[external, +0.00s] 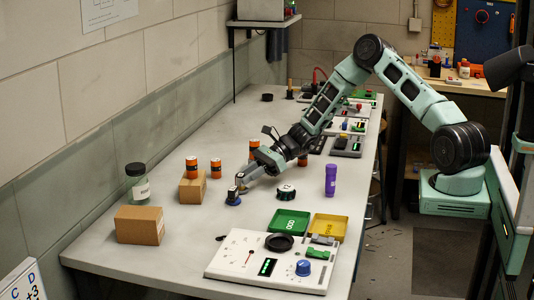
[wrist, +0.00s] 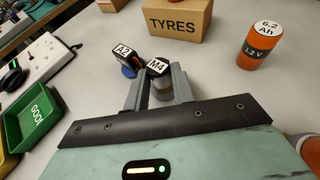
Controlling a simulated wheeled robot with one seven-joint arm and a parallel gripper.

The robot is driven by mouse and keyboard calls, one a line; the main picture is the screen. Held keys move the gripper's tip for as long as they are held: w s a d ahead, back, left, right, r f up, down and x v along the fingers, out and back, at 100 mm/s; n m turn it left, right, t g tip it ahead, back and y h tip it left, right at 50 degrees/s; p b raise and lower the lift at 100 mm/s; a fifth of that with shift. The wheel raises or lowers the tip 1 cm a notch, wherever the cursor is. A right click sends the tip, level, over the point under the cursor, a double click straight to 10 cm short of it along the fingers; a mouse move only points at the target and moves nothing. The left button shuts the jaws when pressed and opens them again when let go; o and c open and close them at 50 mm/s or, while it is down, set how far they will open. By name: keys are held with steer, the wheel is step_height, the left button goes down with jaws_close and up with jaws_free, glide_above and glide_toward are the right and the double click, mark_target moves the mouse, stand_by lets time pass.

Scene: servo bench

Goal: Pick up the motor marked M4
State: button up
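The motor marked M4 (wrist: 158,67) stands between the two fingers of my gripper (wrist: 161,84) in the wrist view, its white label facing up. The fingers flank its silver body closely; whether they press on it I cannot tell. Just left of it is a dark motor marked A2 (wrist: 127,53) with a blue part at its base. In the external view my gripper (external: 243,182) is low over the bench, and A2 (external: 233,198) with its blue base is just in front of it. M4 is mostly hidden there by my gripper.
A cardboard box marked TYRES (wrist: 178,20) stands behind the motors. An orange battery (wrist: 260,42) is to the right. A green tray (wrist: 30,115) is at left. In the external view a black-and-white round part (external: 286,191) and a purple bottle (external: 330,180) stand right of my gripper.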

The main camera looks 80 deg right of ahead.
jaws_close()
